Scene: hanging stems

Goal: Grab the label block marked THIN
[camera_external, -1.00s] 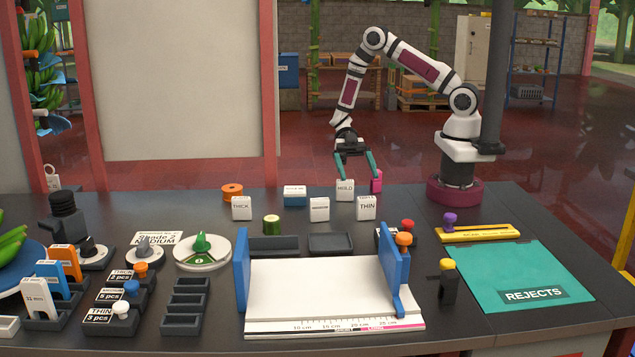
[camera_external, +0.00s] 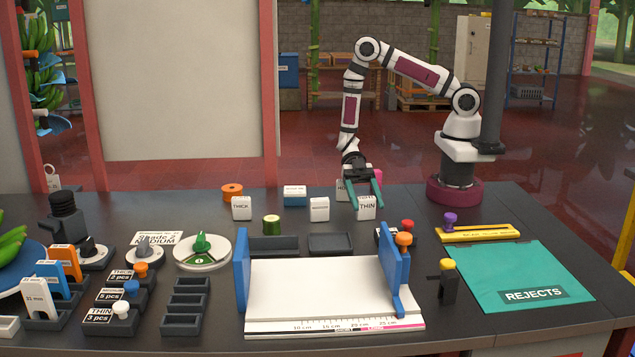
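The white label block marked THIN (camera_external: 367,208) stands on the dark table, right of the other white blocks. My gripper (camera_external: 368,205) is open, with its green fingers pointing down. In this view the fingers come down on the left and right sides of the THIN block. I cannot tell how far down they reach around it or whether they touch it.
White blocks stand to the left, one marked THICK (camera_external: 241,208) and one with unreadable text (camera_external: 319,209). A HOLD block (camera_external: 342,188) is partly hidden behind my gripper. Dark trays (camera_external: 330,244) and a white measuring board (camera_external: 315,285) lie in front.

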